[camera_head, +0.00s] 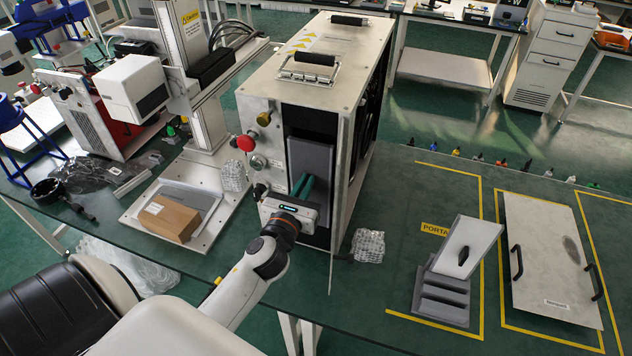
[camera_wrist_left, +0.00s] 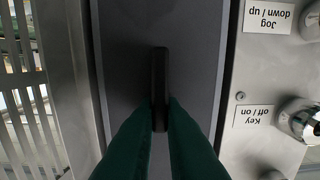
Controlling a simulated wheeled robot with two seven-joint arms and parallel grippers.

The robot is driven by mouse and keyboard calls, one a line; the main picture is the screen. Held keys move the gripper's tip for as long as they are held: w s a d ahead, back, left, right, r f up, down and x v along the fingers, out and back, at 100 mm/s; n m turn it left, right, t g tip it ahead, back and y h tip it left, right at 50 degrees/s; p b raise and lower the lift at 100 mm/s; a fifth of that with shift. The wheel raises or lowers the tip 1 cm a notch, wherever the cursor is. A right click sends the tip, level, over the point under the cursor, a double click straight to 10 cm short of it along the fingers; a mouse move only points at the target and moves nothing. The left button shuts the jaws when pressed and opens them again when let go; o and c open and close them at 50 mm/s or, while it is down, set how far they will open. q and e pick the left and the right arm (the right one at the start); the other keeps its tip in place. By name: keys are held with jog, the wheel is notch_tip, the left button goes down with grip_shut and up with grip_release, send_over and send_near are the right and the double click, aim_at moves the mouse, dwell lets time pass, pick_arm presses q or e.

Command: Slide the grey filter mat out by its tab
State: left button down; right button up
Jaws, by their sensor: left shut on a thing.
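The grey filter mat (camera_head: 311,154) stands upright in the open front of the metal cabinet (camera_head: 300,85). In the left wrist view the mat (camera_wrist_left: 122,65) fills the middle as a dark grey panel, with a black upright tab (camera_wrist_left: 160,70) on its face. My left gripper (camera_head: 306,182) is at the cabinet front. Its green fingers (camera_wrist_left: 160,108) are shut on the lower part of the tab, one on each side. The mat's lower part is hidden behind my gripper in the head view. My right gripper is not in view.
A thin panel edge (camera_head: 336,210) stands just right of the opening. Knobs, including a red one (camera_head: 245,143), are on its left. A grey rack (camera_head: 440,298) holds a slanted light grey panel (camera_head: 468,245). A removed cover (camera_head: 548,255) lies right. A cardboard box (camera_head: 168,218) lies left.

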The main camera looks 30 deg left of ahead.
pick_arm(q)
jog(key=shift+v, duration=1.35)
jog(key=b+v, duration=0.1)
jog(key=v, duration=0.5)
jog(key=shift+s, duration=0.1)
